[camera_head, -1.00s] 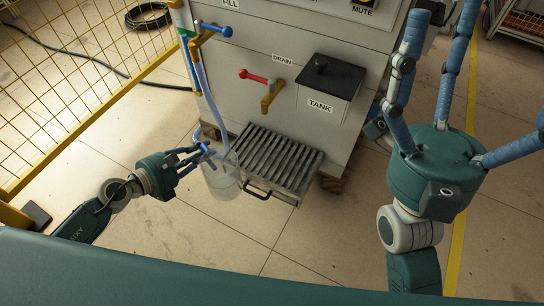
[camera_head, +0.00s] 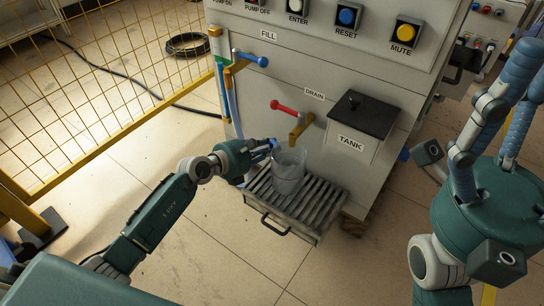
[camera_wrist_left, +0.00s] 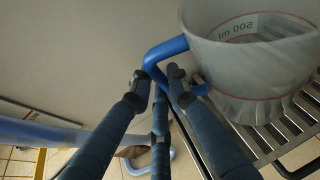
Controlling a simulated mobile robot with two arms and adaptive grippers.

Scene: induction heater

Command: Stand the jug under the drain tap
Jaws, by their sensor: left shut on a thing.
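The clear jug (camera_head: 289,176) with a blue handle is upright over the slatted drip tray (camera_head: 317,220), in front of the machine. I cannot tell whether its base touches the slats. My left gripper (camera_head: 268,148) is shut on the jug's handle from the left; the wrist view shows its fingers around the blue handle (camera_wrist_left: 166,50) and the jug's 500 ml mark. The drain tap, with a red lever (camera_head: 286,108) and brass spout (camera_head: 300,128), is just above and behind the jug's rim. My right gripper (camera_head: 500,120) is empty at the right, fingers spread.
The lidded tank box (camera_head: 362,118) juts from the machine right of the tap. A blue-handled fill tap (camera_head: 250,58) and hose (camera_head: 232,100) are at the left. A yellow mesh fence (camera_head: 100,90) stands farther left. The floor in front of the tray is clear.

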